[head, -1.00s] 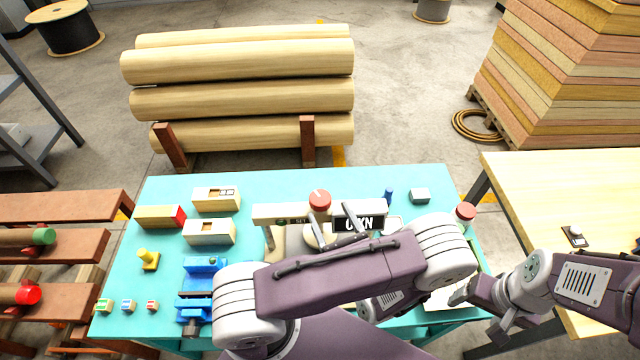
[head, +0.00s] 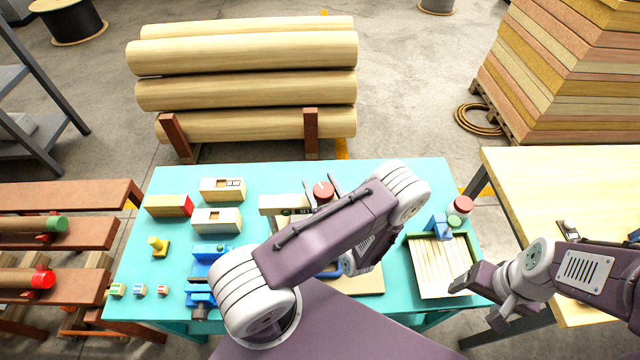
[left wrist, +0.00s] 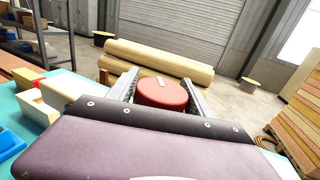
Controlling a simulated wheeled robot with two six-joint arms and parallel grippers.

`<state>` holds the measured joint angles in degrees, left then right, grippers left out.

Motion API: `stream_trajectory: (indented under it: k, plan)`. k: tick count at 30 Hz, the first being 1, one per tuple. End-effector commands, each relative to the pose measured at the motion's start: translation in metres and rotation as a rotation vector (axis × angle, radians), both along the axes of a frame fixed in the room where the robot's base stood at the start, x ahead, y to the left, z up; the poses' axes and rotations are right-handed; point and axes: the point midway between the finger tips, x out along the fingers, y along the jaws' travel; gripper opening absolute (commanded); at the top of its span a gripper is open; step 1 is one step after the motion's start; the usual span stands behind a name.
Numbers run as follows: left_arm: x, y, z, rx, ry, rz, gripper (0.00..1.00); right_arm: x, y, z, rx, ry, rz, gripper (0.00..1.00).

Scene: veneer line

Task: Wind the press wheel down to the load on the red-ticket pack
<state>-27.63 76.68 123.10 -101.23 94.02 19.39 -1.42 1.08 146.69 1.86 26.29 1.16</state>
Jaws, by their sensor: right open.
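The red round knob (head: 323,192) with a white mark stands on the teal bench behind my left forearm; I take it for the press wheel. It also shows in the left wrist view (left wrist: 162,92). My left gripper (head: 322,184) is at the knob, its fingers spread on either side of it; whether they touch it I cannot tell. My forearm hides most of the press and its load display. A wooden block with a red end (head: 168,205) lies at the left; I cannot read a ticket. My right gripper (head: 482,300) is open and empty beside the tray.
A tray of pale strips (head: 472,262) lies on the bench's right, with a blue block (head: 438,226) and a red-capped jar (head: 460,207) behind. Light wooden boxes (head: 216,220), a yellow piece (head: 158,246) and blue fixtures (head: 205,262) fill the left. A wooden table (head: 540,190) is at right.

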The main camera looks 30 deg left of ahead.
Motion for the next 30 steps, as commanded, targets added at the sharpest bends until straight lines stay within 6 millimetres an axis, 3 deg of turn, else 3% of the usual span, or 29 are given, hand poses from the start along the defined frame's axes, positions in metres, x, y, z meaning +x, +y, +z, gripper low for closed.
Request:
stream_trajectory:
  k: [1, 4, 15, 24, 25, 27, 30]
  plan:
    - [-0.0001, 0.0001, 0.0000, 0.000, 0.000, 0.000, 0.42, 0.0000, 0.0000, 0.0000, 0.000, 0.000, 0.000, 0.75]
    - [-0.0001, 0.0001, -0.0001, -0.001, 0.001, 0.000, 0.14, 0.0001, 0.0000, 0.0000, 0.000, 0.000, 0.000, 0.75]
    - [0.0029, -0.0025, -0.0007, 0.003, 0.005, -0.192, 0.13, 0.0001, 0.0000, -0.0009, 0.000, 0.000, 0.000, 0.75]
    - [0.0036, -0.0039, -0.0004, -0.001, 0.002, -0.209, 0.13, 0.0001, 0.0000, -0.0009, 0.000, 0.000, 0.000, 0.75]
    - [0.0036, -0.0039, -0.0004, -0.001, 0.002, -0.209, 0.59, 0.0001, 0.0000, -0.0009, 0.000, 0.000, 0.000, 0.75]
    - [0.0037, -0.0040, -0.0003, 0.000, 0.001, -0.209, 0.75, 0.0001, 0.0000, -0.0009, 0.000, 0.000, 0.000, 0.75]
    - [0.0037, -0.0040, -0.0001, 0.000, 0.001, -0.209, 0.75, 0.0001, 0.0000, -0.0009, 0.000, 0.000, 0.000, 0.75]
